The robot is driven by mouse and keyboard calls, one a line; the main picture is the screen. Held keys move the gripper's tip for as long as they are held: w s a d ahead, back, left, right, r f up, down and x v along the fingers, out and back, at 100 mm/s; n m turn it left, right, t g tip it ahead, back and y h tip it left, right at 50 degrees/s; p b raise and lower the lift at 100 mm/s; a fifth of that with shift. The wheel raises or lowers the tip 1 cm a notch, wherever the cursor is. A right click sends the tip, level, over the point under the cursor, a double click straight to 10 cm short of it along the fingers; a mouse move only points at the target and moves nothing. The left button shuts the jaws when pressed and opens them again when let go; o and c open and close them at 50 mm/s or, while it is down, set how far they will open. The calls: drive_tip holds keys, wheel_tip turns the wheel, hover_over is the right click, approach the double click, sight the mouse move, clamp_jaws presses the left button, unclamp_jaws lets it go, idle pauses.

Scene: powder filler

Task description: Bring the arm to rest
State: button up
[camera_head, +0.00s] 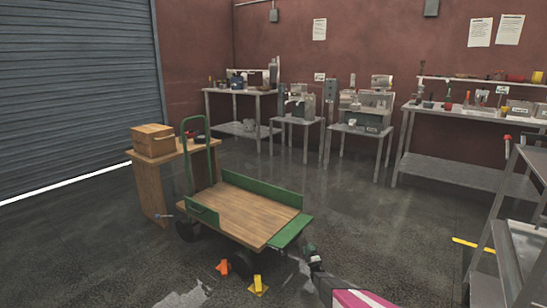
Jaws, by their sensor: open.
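My arm enters at the bottom, right of centre, with a pink and white link. Its dark end, my gripper (309,248), is small in the picture, beside the near right corner of the green cart. It is open, and I see nothing held in it. The fingers are too small to make out clearly.
The green cart (243,212) with a bare wooden deck stands close ahead. Orange (222,267) and yellow (258,284) pieces lie on the floor before it. A wooden stand (152,187) bears a wooden box (153,140). A metal rack (520,245) is at right. Equipment tables line the back wall.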

drive_tip(key=s+r+m+g+h, duration=0.4)
drive_tip(key=s+r+m+g, duration=0.15)
drive_tip(key=r, duration=0.45)
drive_tip(key=s+r+m+g+h, duration=0.4)
drive_tip(key=s+r+g, duration=0.15)
drive_tip(key=r, duration=0.35)
drive_tip(key=s+a+r+m+g, duration=0.1)
drive_tip(key=s+r+g, duration=0.3)
drive_tip(key=s, duration=1)
drive_tip(key=s+a+r+m+g, duration=0.1)
drive_tip(key=s+r+m+g, duration=0.2)
drive_tip(key=s+r, duration=0.4)
drive_tip(key=s+r+m+g, duration=0.2)
drive_tip(key=s+r+g, duration=0.4)
drive_tip(key=s, duration=1.5)
drive_tip(key=shift+a, duration=0.4)
drive_tip(key=shift+m, duration=0.25)
